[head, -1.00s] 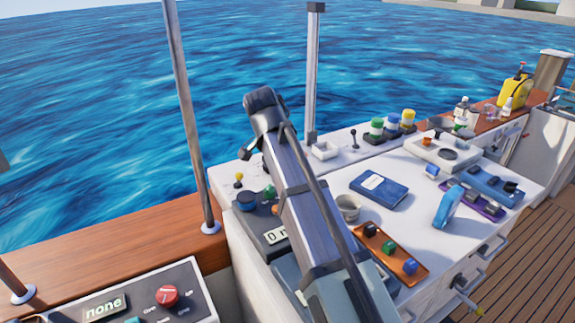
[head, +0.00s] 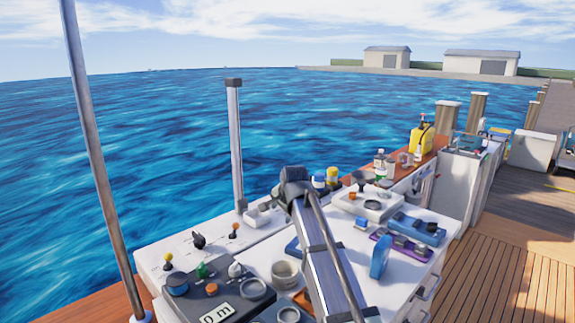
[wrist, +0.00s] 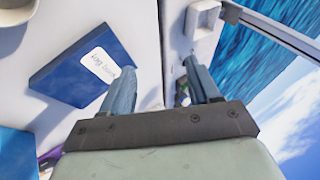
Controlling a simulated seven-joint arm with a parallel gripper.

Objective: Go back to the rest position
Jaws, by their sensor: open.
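My gripper (wrist: 163,86) shows in the wrist view with its two blue-grey fingers spread apart and nothing between them. Behind the gap lies the white console top with a dark seam. A blue book (wrist: 85,65) with a white label lies left of the fingers, apart from them as far as I can tell. In the head view my arm rises over the console (head: 185,248) and bends at a dark joint; the fingers are hidden there. The arm covers much of the blue book (head: 294,249).
A round cup (head: 285,273) stands left of my arm. A blue upright block (head: 379,257), a purple tray (head: 402,248) and a blue tray (head: 417,229) lie to its right. A grey post (head: 236,145) rises behind the console. A white square dish (wrist: 203,18) is beyond the fingers.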

